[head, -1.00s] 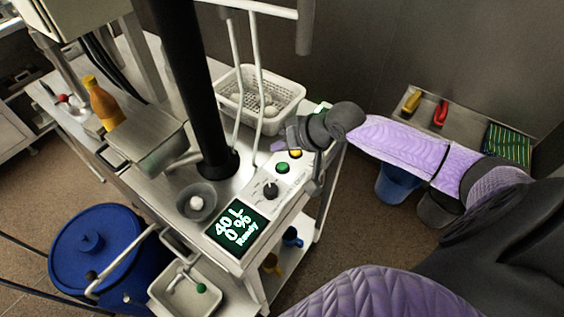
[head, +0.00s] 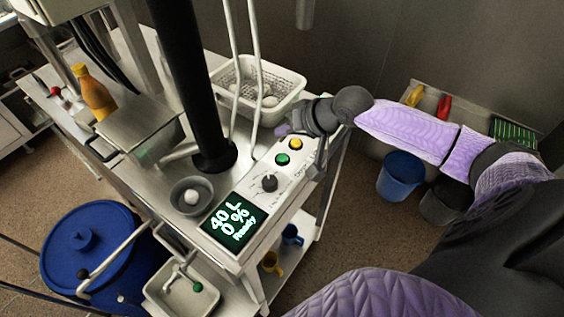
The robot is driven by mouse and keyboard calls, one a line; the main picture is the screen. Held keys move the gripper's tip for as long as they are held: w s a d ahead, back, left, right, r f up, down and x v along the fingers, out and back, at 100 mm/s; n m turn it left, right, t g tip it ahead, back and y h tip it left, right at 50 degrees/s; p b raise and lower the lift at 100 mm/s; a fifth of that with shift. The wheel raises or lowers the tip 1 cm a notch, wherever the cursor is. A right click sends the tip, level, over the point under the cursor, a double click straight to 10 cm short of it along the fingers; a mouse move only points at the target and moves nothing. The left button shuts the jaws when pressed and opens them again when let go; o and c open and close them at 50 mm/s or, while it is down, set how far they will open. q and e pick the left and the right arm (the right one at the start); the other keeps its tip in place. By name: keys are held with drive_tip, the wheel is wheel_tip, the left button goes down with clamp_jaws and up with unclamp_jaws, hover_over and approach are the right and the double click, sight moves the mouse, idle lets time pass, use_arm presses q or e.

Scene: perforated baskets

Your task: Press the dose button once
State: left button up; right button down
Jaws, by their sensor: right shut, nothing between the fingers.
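The control panel (head: 250,202) on the steel cart has a lit display (head: 234,221) reading "40 L 0 % Ready". Beyond the display are a black knob (head: 269,183), a green button (head: 282,159) and a yellow button (head: 295,144). The printed labels are too small to read surely, so I cannot tell which button is the dose button. My right gripper (head: 284,129) is shut and empty, just beyond the yellow button at the panel's far end. Both buttons are uncovered, and the gripper looks apart from them. My left gripper is not in view.
A white perforated basket (head: 285,97) with pale round items stands behind the panel. A black column (head: 190,85) and thin pale pipes rise left of it. A grey bowl (head: 181,205) holds a white ball. A blue lidded drum (head: 60,250) stands at left.

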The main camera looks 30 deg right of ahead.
sight(285, 159)
wheel_tip(285, 159, down, 5)
drive_tip(key=b, duration=0.3)
drive_tip(key=shift+r+b, duration=0.15)
drive_tip(key=shift+b, duration=0.15)
drive_tip(key=shift+f, duration=0.5)
idle(0.3)
idle(0.8)
